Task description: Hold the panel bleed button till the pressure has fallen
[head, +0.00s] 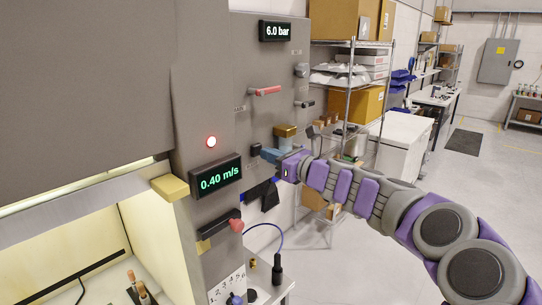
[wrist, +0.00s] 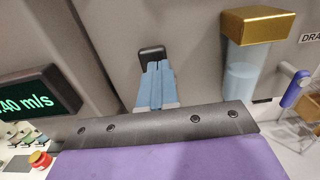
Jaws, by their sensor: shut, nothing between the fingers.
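A dark, rounded square button (wrist: 152,53) sits on the grey panel (wrist: 105,25); it also shows in the head view (head: 256,149). No label on it is readable. My gripper (wrist: 154,68) is shut and empty, its pale blue fingers together. Its tips overlap the lower part of the button in the wrist view. I cannot tell whether they touch it or whether it is pressed in. In the head view my gripper (head: 266,155) is just right of the button. The pressure display (head: 278,31) at the top of the panel reads 6.0 bar.
A gold-capped clear filter bowl (wrist: 249,45) stands close to the right of my fingers. A purple-handled lever (wrist: 295,89) is further right. The 0.40 m/s display (head: 216,180) juts out on the left. A red-handled lever (head: 265,91) sits above.

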